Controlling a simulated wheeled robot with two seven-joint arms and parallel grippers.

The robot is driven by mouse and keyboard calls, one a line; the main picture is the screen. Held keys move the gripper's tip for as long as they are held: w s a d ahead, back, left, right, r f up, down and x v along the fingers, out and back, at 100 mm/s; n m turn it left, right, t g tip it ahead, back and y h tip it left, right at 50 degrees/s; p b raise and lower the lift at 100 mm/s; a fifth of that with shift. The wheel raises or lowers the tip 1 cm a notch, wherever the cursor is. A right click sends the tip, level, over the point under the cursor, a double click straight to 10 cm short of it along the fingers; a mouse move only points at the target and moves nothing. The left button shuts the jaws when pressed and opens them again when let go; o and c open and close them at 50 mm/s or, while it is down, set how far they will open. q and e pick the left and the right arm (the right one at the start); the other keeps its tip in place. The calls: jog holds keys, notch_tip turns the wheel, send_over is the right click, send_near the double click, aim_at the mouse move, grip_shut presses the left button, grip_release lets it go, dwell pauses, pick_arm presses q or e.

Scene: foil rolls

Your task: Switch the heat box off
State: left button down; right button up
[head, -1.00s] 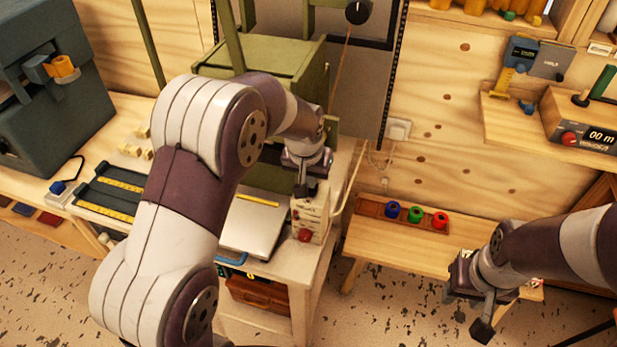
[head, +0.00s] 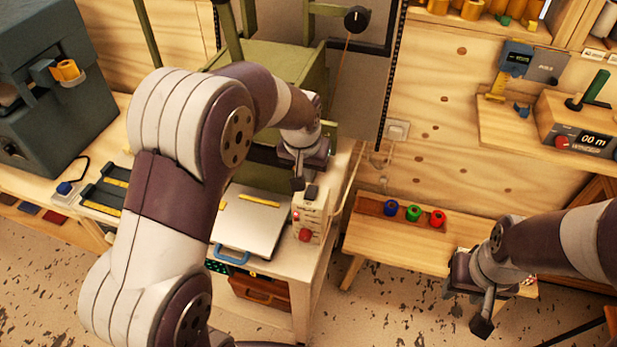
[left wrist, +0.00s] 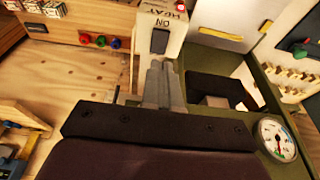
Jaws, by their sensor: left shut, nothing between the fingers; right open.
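The heat box (head: 308,217) is a small cream box with a red knob (head: 305,235) on its front, at the right edge of the white bench. A dark rocker switch (head: 311,192) sits on its top. In the left wrist view the box (left wrist: 176,24) reads "HEAT", with "ON" beside the switch (left wrist: 159,41). My left gripper (head: 298,184) is shut and empty, its tips (left wrist: 157,65) just short of the switch; I cannot tell if they touch the box. My right gripper (head: 482,324) is open and empty over the floor at the right.
A silver plate with a blue handle (head: 232,254) lies left of the box. A green press frame (head: 285,62) stands behind. A low wooden bench (head: 400,240) with blue, green and red rolls is to the right. A pressure gauge (left wrist: 277,139) shows in the left wrist view.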

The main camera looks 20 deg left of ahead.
aim_at(311, 186)
pick_arm(q)
notch_tip(311, 186, up, 8)
jog(key=s+t+b, duration=0.1)
jog(key=s+b, duration=0.1)
jog(key=b, duration=0.5)
jog(key=shift+a+f, duration=0.2)
pick_arm(e)
notch_tip(311, 186, down, 8)
jog(key=shift+r, duration=0.1)
pick_arm(q)
jog(key=x, duration=1.4)
jog(key=shift+s+f, duration=0.15)
jog(key=shift+s, duration=0.25)
pick_arm(e)
jog(key=shift+w+r, duration=0.1)
jog(key=shift+r, duration=0.15)
pick_arm(q)
jog(key=shift+p, duration=0.3)
